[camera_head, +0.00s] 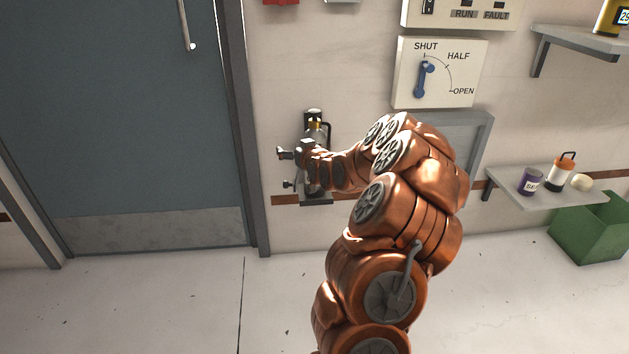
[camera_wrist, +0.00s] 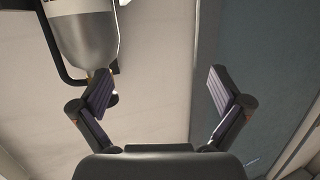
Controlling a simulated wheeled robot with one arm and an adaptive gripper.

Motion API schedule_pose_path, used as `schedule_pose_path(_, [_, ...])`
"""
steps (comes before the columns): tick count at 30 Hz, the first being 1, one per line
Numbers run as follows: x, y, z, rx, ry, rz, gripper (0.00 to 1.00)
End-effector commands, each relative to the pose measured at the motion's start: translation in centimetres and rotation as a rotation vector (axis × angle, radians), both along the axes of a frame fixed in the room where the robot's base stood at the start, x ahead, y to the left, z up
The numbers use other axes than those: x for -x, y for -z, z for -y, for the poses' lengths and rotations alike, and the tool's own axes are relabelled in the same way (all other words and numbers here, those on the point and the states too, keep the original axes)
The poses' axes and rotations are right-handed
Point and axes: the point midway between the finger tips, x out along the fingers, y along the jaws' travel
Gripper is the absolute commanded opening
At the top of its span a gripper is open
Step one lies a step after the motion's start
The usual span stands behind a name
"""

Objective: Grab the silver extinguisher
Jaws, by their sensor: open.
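The silver extinguisher (camera_head: 317,131) stands upright against the wall beside the door frame, with a dark top and a dark hose or handle at its side. My forearm and gripper hide much of its lower body. In the wrist view its silver body (camera_wrist: 88,38) fills the upper left, with a black curved hose beside it. My gripper (camera_head: 285,168) is at the extinguisher's left. In the wrist view my gripper (camera_wrist: 162,92) is open with nothing between its fingers. The left finger overlaps the extinguisher's end; I cannot tell if they touch.
A grey-blue door (camera_head: 125,110) stands at the left. A lever panel (camera_head: 439,73) is on the wall above my arm. A right-hand shelf (camera_head: 530,197) holds a purple can (camera_head: 531,181) and an orange-and-white container (camera_head: 562,174). A green bin (camera_head: 590,235) sits below. Floor at left is clear.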

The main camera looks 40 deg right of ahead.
Motion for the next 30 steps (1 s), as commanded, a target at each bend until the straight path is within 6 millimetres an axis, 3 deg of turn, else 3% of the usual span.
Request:
schedule_pose_path(1, [0.6,2.7,2.3,0.013,0.032,0.030,1.00])
schedule_pose_path(4, [1.6,3.8,5.3,0.047,0.075,0.090,1.00])
schedule_pose_path(9, [2.6,4.8,7.9,0.077,0.113,0.141,1.00])
schedule_pose_path(30, [-1.0,5.6,10.0,0.085,0.116,0.152,1.00])
